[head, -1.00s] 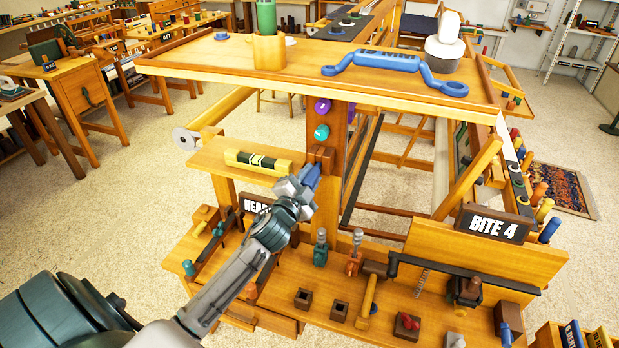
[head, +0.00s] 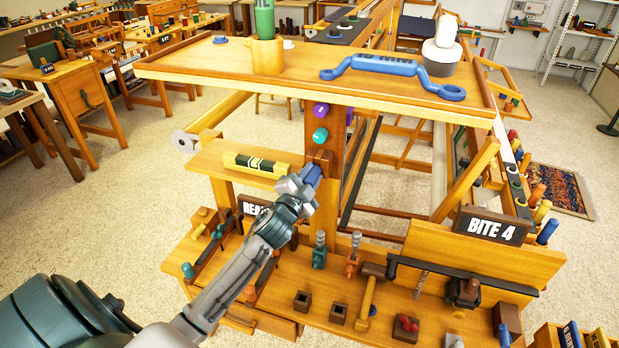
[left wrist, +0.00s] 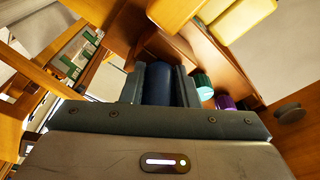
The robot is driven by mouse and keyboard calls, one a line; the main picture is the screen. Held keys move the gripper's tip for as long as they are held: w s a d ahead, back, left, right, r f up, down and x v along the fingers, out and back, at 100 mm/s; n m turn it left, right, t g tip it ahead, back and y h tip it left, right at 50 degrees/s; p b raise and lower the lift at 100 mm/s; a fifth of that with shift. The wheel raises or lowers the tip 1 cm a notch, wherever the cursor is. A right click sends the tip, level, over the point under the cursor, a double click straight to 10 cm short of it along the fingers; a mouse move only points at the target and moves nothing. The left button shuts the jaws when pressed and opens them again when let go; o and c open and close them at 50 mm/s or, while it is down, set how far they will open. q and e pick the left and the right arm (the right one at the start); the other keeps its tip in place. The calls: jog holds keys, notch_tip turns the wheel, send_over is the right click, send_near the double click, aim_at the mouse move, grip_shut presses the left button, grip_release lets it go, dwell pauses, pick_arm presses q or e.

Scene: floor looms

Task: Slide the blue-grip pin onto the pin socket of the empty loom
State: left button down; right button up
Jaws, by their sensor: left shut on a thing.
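My left gripper (head: 303,183) is shut on the blue grip of the pin (head: 313,171), in front of the loom's upright post. In the left wrist view the dark blue grip (left wrist: 157,84) sits between the two fingers. The brown socket block (head: 323,157) on the post is right at the pin's far end. The pin's tip is hidden, so I cannot tell how far it is in the socket. My right gripper does not show.
Purple and teal knobs (head: 320,135) sit on the post just above the socket. A shelf with a yellow level (head: 257,164) is close on the left. The tabletop (head: 200,62) overhangs above. Pegs and tools crowd the lower bench (head: 270,290).

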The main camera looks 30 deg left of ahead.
pick_arm(q)
jog(key=c, duration=1)
grip_release()
jog(key=shift+c, duration=0.2)
jog(key=s+d+f+b, duration=0.1)
jog(key=s+b, duration=0.3)
jog(key=s, duration=0.6)
jog(key=shift+s+b, duration=0.3)
jog(key=shift+b, duration=0.1)
jog(key=shift+d, duration=0.1)
